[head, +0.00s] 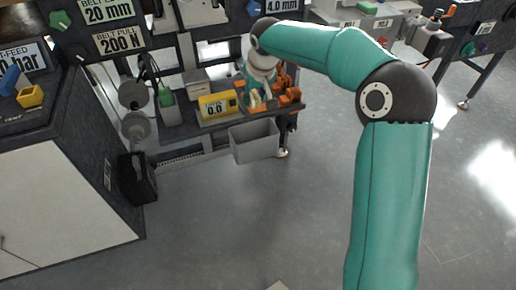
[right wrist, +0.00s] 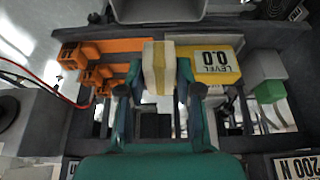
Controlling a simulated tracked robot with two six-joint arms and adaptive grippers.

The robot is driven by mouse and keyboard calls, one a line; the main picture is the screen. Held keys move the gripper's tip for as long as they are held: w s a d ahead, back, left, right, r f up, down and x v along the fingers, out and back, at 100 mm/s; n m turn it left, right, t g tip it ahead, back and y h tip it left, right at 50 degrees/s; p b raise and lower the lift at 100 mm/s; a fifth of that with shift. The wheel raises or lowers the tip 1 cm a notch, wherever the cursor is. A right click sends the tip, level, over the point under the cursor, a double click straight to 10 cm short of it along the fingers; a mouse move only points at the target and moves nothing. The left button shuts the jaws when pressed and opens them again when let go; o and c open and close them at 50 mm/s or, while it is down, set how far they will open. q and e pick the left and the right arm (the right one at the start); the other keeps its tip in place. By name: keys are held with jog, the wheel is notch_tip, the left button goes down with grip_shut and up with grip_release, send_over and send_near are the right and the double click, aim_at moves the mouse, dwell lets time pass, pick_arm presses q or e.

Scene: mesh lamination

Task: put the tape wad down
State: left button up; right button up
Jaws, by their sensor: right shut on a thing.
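The tape wad (right wrist: 158,68) is a cream and yellowish block between the fingers of my right gripper (right wrist: 158,90) in the right wrist view. The fingers are shut on its two sides. In the head view the right gripper (head: 257,98) is over the right end of the dark shelf (head: 185,134), between the yellow level box and the orange parts. The wad is small there and partly hidden by the gripper. I cannot tell whether it touches the shelf. My left gripper is in neither view.
A yellow box reading 0.0 (head: 217,106) stands left of the gripper. Orange stepped parts (head: 289,97) are close on its right. A grey open bin (head: 254,141) hangs at the shelf's front edge. A grey holder with a green top (head: 168,107) stands further left.

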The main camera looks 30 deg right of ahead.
notch_tip(320, 180, down, 18)
jog(key=b, duration=0.5)
jog(key=shift+f, duration=0.1)
jog(key=shift+f, duration=0.15)
jog(key=shift+f+b, duration=0.5)
jog(key=shift+b, duration=0.15)
jog(key=o, duration=0.9)
jog(key=shift+s+f, duration=0.1)
jog(key=shift+r+p, duration=0.5)
jog(key=shift+p, duration=0.1)
jog(key=p+v, duration=0.3)
jog(key=v, duration=0.9)
jog(key=shift+r, duration=0.2)
